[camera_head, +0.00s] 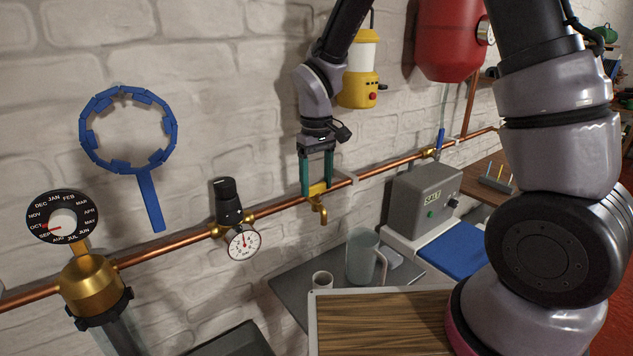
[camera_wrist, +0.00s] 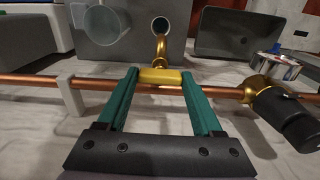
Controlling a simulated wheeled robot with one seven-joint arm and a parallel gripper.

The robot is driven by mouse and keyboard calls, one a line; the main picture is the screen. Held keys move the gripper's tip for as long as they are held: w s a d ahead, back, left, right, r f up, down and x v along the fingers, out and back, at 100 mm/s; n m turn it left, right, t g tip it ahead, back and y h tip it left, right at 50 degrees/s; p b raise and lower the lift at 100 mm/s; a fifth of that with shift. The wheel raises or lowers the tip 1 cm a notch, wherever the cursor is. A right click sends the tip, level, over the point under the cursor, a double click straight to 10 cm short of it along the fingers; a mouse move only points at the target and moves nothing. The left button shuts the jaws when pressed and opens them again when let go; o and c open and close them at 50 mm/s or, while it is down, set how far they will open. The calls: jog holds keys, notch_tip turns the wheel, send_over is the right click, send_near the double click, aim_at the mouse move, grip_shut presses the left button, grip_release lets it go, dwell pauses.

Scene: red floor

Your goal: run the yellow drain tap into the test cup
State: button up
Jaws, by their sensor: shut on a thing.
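The yellow drain tap (camera_head: 321,207) hangs from the copper pipe, its spout pointing down; the wrist view shows its brass spout (camera_wrist: 160,48) and yellow handle (camera_wrist: 160,77). My gripper (camera_head: 317,188) reaches down from above and is shut on the yellow handle, which lies crosswise between the two green fingers in the wrist view (camera_wrist: 158,78). I cannot make out any water flowing.
A clear jug (camera_head: 363,258) stands right of the cup. The copper pipe (camera_head: 280,205) runs along the brick wall, with a black-capped valve and gauge (camera_head: 243,242) to the left. A grey salt box (camera_head: 422,198) stands right. A wooden board (camera_head: 385,325) is in front.

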aim_at(319, 184)
jog(key=o, duration=1.4)
jog(key=shift+c, duration=0.2)
notch_tip(319, 184, up, 11)
jog(key=s+d+r+m+t+y, duration=0.1)
jog(key=s+d+r+m+t, duration=0.15)
jog(key=d+r, duration=0.35)
jog(key=s+d+r+m+t+y, duration=0.1)
jog(key=d+r+m, duration=0.2)
jog(key=d+r, duration=0.3)
jog(key=s+d+r+m+t, duration=0.3)
jog(key=s+d+m, duration=0.2)
jog(key=s+d, duration=0.3)
jog(key=shift+s+d+t, duration=0.3)
jog(key=shift+d+t, duration=0.05)
jog(key=shift+d, duration=0.8)
